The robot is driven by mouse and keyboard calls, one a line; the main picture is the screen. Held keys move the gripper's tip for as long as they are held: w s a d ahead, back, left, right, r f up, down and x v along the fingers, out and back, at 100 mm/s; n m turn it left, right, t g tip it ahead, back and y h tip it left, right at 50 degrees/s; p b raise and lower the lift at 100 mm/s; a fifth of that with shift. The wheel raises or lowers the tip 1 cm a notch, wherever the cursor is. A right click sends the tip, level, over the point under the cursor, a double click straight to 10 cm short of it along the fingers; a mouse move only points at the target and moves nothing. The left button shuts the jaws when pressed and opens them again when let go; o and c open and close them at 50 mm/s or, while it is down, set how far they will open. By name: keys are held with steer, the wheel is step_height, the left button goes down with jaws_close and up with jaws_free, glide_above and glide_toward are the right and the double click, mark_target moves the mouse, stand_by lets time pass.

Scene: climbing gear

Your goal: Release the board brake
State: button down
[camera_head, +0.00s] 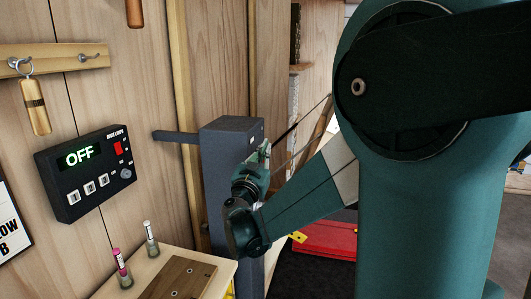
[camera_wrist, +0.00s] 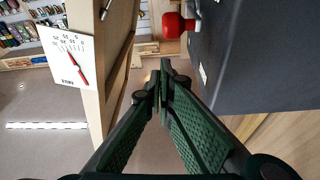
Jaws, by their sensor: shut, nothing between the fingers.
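In the wrist view a red knob (camera_wrist: 174,25) on a short metal stem sticks out from the side of a dark grey housing (camera_wrist: 262,62). I cannot tell for certain that it is the board brake. My gripper (camera_wrist: 161,78) is shut and empty, its fingertips apart from the knob and below it in the picture. In the head view the dark grey post (camera_head: 221,165) stands by the wooden wall, with my wrist just to its right. The knob and my fingertips are not clearly visible there.
A wooden panel edge (camera_wrist: 117,62) with a white dial card (camera_wrist: 70,58) and red needle is left of my gripper. In the head view are an "OFF" control box (camera_head: 88,170), a small table (camera_head: 228,268) with two vials, and a red case (camera_head: 328,238).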

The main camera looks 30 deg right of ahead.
steer(key=f+v, duration=0.1)
steer(key=v, duration=0.8)
steer(key=shift+f, duration=0.25)
steer(key=shift+s, duration=0.2)
steer(key=s+a+f+n+g+y, duration=0.1)
steer(key=s+f+n+g+y, duration=0.15)
steer(key=s+f+y, duration=0.35)
steer(key=s+f+n+g+y, duration=0.1)
steer(key=s+f+n+g, duration=0.2)
steer(key=s, duration=0.6)
steer(key=s+a+f+n+g+y, duration=0.1)
steer(key=s+a+f+n+y, duration=0.1)
steer(key=s+a, duration=0.5)
steer(key=s+a+f+n+y, duration=0.3)
steer(key=s+a+f+y, duration=0.2)
steer(key=a, duration=0.6)
steer(key=shift+s+g+y, duration=0.35)
steer(key=shift+s+y, duration=0.45)
steer(key=shift+s, duration=0.4)
